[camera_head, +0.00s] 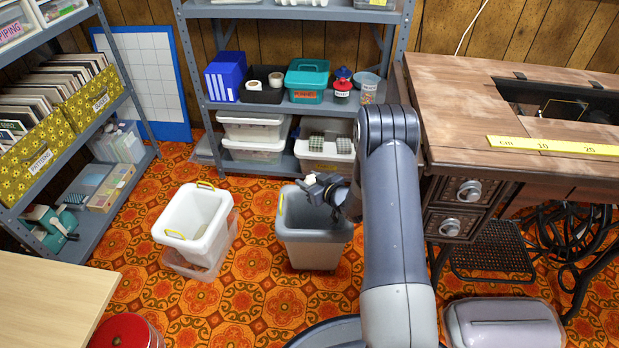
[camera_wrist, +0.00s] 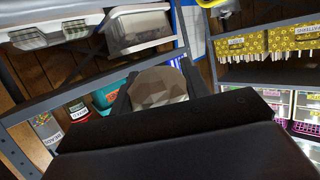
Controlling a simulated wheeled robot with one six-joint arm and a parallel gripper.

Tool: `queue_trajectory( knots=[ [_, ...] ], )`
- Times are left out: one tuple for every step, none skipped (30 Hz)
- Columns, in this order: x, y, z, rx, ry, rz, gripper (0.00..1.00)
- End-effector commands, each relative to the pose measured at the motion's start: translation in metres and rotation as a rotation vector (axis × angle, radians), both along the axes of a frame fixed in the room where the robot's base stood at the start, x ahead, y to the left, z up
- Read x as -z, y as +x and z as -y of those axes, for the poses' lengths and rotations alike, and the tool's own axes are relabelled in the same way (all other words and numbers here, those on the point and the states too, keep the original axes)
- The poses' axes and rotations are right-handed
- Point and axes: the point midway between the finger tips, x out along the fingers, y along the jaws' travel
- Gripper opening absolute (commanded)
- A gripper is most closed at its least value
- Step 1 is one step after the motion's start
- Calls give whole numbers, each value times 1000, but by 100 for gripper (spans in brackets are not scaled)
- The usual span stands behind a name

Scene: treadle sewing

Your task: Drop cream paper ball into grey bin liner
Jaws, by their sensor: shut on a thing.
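The cream paper ball (camera_wrist: 160,88) is faceted and sits between my fingers in the wrist view, its lower part hidden by the gripper body. My gripper (camera_head: 318,186) is shut on it. In the head view the gripper appears over the open top of the grey bin liner (camera_head: 313,254), near its back rim; its height above the rim is hard to judge. The ball is barely visible there, mostly hidden by the dark fingers. The grey bin liner stands upright on the floor and has a yellow handle at its left.
A white bin (camera_head: 196,222) with yellow handles stands left of the grey one, in a clear tub (camera_head: 190,268). A metal shelf (camera_head: 282,108) is behind, and the sewing table (camera_head: 465,110) is at the right. Patterned floor is open in front.

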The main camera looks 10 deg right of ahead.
Motion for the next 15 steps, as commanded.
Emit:
queue_trajectory(
  knots=[
    [3, 0, 0, 0, 0, 1, 23],
    [3, 0, 0, 0, 0, 1, 23],
    [2, 0, 0, 0, 0, 1, 23],
    [2, 0, 0, 0, 0, 1, 23],
    [2, 0, 0, 0, 0, 1, 23],
    [2, 0, 0, 0, 0, 1, 23],
    [2, 0, 0, 0, 0, 1, 23],
    [2, 0, 0, 0, 0, 1, 23],
    [2, 0, 0, 0, 0, 1, 46],
    [2, 0, 0, 0, 0, 1, 49],
    [2, 0, 0, 0, 0, 1, 51],
    [2, 0, 0, 0, 0, 1, 54],
    [2, 0, 0, 0, 0, 1, 57],
    [2, 0, 0, 0, 0, 1, 59],
    [2, 0, 0, 0, 0, 1, 62]
  ],
)
